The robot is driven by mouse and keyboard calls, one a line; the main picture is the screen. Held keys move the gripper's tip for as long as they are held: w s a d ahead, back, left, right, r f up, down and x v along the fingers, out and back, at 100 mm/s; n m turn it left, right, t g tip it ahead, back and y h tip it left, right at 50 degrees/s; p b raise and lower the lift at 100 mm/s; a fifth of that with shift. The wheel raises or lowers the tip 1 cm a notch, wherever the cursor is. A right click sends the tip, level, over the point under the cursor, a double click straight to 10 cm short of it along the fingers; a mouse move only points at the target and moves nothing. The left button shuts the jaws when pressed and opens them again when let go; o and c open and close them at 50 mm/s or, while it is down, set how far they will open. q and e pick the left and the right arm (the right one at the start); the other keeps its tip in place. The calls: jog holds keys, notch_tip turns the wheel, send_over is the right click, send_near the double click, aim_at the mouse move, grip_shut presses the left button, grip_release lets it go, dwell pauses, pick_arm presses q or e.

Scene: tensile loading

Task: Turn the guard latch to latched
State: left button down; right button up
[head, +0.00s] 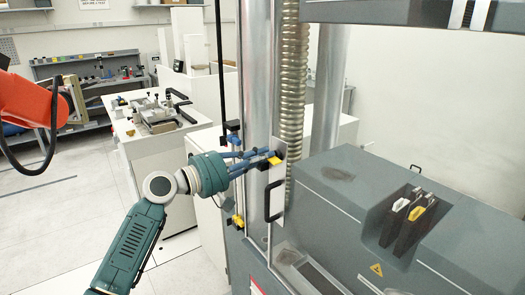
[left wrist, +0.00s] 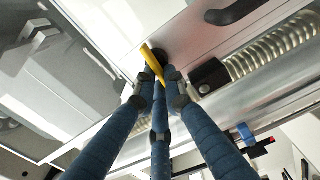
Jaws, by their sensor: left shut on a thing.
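The guard latch (head: 274,160) is a small yellow lever on a black pivot, mounted on a metal plate beside the machine's column. In the left wrist view the yellow lever (left wrist: 152,62) lies slanted between my fingertips, with the round black pivot behind it. My left gripper (head: 262,157) comes in from the left and is shut on the latch lever; its blue fingers (left wrist: 160,85) surround the lever in the wrist view. The fingers hide part of the lever and pivot. I cannot tell whether the latch is latched. My right gripper is not in view.
A black guard handle (head: 268,202) sits just below the latch. A ribbed metal spiral column (head: 292,100) stands behind it. The grey machine housing (head: 350,200) fills the right. An orange arm (head: 30,103) shows at the far left. Floor is clear at lower left.

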pick_arm(q)
jog(key=shift+n, duration=0.5)
jog(key=shift+p, duration=0.3)
jog(key=c, duration=1.8)
grip_release()
jog(key=shift+w+f, duration=0.1)
jog(key=v, duration=1.2)
jog(key=shift+a, duration=0.1)
